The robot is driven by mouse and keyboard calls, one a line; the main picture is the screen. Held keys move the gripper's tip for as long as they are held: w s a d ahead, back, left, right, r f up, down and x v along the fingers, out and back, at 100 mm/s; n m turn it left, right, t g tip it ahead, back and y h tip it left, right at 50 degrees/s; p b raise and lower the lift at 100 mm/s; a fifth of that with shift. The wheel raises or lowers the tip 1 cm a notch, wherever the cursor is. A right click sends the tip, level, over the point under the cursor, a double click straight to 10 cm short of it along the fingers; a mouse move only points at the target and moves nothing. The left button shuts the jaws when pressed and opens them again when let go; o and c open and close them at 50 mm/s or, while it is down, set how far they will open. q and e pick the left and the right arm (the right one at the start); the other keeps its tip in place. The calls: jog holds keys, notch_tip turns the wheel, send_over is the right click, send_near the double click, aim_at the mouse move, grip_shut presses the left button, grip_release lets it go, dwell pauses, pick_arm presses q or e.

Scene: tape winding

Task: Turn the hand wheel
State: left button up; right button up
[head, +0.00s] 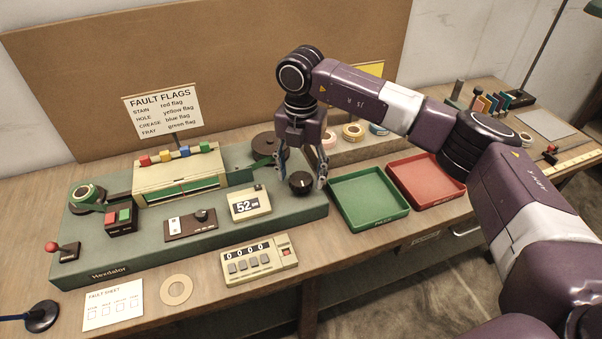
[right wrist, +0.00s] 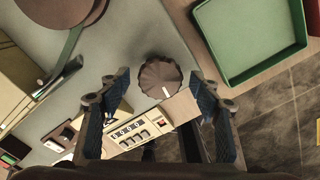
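The hand wheel (head: 301,184) is a dark, ridged round knob with a pale mark, at the right end of the green winding machine (head: 300,216). It also shows in the right wrist view (right wrist: 158,75), beyond the fingertips. My right gripper (head: 302,172) is open above the wheel, with one finger on each side of it in the head view. In the right wrist view the open fingers (right wrist: 162,92) have a gap between them and the wheel lies just ahead of that gap. I see no clear contact. My left gripper is not in view.
A green tray (head: 328,187) and a red tray (head: 461,190) stand right of the machine. A counter box (head: 290,261) sits in front, and a "52" display (head: 264,203) is left of the wheel. Tape rolls (head: 353,131) stand on a rack behind.

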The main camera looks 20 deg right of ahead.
aim_at(301, 178)
notch_tip(301, 178, up, 12)
dwell(0.7)
dwell(1.1)
